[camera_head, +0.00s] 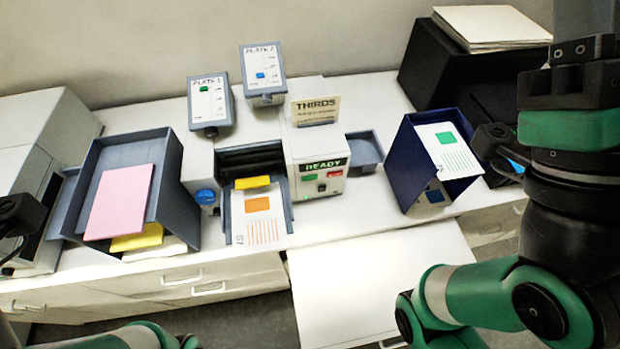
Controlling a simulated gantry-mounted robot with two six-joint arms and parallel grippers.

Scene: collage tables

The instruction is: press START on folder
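The folder (318,150) stands at the middle of the bench with a lit READY display (324,167). Below the display are a green button (309,178) and a red button (335,174); their labels are too small to read. A printed sheet (262,226) with an orange square lies on the folder's tray, with a yellow piece above it. My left gripper (20,216) is at the left edge, partly cut off, far from the buttons. My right gripper (497,143) is at the right beside a card with a green square. Neither gripper's opening shows clearly.
A grey tray (70,205) at left holds pink and yellow sheets. A dark blue tray (408,165) at right holds the green-square card (447,151). Two plate boxes (209,104) stand behind. A THIRDS sign (316,110) stands on the folder. The white surface (375,285) in front is clear.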

